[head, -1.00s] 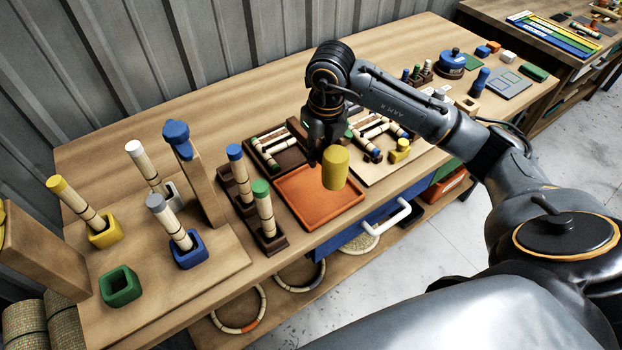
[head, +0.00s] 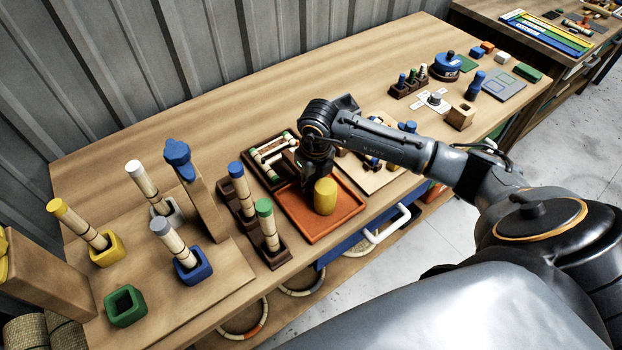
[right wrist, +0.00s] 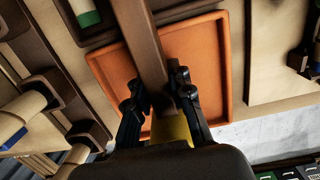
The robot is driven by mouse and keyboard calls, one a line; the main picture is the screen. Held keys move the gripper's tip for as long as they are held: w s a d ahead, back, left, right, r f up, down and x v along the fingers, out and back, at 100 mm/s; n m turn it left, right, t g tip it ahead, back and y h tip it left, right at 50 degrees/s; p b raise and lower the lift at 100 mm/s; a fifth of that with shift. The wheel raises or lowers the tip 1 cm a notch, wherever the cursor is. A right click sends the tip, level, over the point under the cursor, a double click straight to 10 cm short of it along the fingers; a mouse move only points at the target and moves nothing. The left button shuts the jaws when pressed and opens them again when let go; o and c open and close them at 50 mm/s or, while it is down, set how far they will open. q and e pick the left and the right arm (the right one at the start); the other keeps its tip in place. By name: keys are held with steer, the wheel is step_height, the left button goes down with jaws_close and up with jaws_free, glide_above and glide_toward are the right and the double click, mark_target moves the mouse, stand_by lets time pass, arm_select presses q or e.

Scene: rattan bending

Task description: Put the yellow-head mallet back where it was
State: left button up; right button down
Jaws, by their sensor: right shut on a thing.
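The yellow-head mallet (head: 325,197) is at my right gripper (head: 316,170), over the orange tray (head: 340,226). In the right wrist view my right gripper (right wrist: 163,105) is shut on the mallet's brown wooden handle (right wrist: 143,42), with part of the yellow head (right wrist: 171,128) below the fingers. The orange tray (right wrist: 205,62) lies beneath it in that view. I cannot tell whether the mallet touches the tray floor. My left gripper is not in view.
Left of the tray, a dark rack holds a blue-topped stick (head: 237,180) and a green-topped stick (head: 267,222). A dark tray with short rattan pieces (head: 272,152) lies behind. A board with small parts (head: 384,178) is to the right. The bench's back strip is clear.

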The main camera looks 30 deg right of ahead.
mark_target(315, 182)
steer(key=shift+f+b, duration=0.2)
steer(key=shift+b, duration=0.1)
steer(key=c, duration=1.3)
jaws_free()
steer(key=shift+c, duration=0.2)
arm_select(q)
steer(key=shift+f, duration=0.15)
arm_select(e)
steer(key=shift+o, duration=0.8)
steer(key=shift+r, duration=0.1)
steer(key=shift+r+p, duration=0.3)
steer(key=shift+p, duration=0.1)
steer(key=shift+r+b, duration=0.3)
steer(key=shift+b, duration=0.1)
arm_select(q)
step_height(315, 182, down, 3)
steer(key=b, duration=0.2)
steer(key=shift+b, duration=0.35)
arm_select(e)
step_height(315, 182, up, 11)
steer(key=s, duration=0.1)
steer(key=shift+s, duration=0.15)
steer(key=shift+s+d+f, duration=0.1)
